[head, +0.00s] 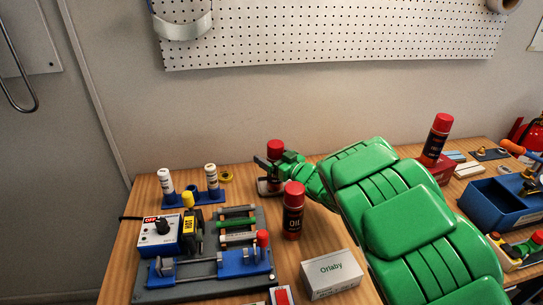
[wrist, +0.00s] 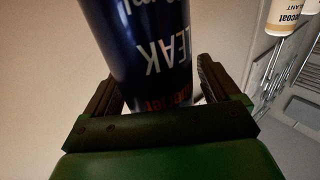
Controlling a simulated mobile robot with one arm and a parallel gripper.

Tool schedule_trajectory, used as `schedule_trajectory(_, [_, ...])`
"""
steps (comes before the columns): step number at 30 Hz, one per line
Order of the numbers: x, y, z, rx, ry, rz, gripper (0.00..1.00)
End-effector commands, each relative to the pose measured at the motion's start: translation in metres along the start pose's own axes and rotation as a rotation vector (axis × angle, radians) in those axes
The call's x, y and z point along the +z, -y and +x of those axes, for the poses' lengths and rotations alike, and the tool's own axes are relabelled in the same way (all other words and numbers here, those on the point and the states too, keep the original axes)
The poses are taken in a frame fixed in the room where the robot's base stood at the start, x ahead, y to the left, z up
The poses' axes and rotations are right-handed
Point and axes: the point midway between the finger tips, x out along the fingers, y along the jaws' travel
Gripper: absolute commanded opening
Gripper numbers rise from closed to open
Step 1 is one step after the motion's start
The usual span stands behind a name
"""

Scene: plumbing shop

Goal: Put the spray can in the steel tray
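A dark can with a red cap (head: 275,148) stands at the back of the bench in the head view, partly covered by my gripper (head: 268,174). In the wrist view a dark blue can with the word LEAK (wrist: 150,45) lies between the two fingers of my gripper (wrist: 160,90). The fingers flank it closely; I cannot tell whether both touch it. A red-capped can marked OIL (head: 293,212) stands nearer, and another red-capped can (head: 436,138) stands at the right. I cannot make out the steel tray in either view.
A grey fixture board (head: 190,287) with blue clamps and a control box (head: 160,232) fills the bench's left. A white Orlaby box (head: 332,275) stands at the front. A blue bin (head: 490,208) is at the right. My arm hides the middle right.

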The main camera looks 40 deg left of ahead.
Motion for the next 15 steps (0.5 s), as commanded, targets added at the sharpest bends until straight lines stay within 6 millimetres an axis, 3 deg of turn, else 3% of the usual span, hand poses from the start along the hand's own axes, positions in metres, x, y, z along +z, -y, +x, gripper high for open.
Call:
schedule_trajectory(10, [-0.003, 0.0, 0.0, 0.0, 0.0, 0.0, 0.89])
schedule_trajectory(15, [-0.002, 0.0, -0.012, 0.001, 0.001, 0.0, 0.89])
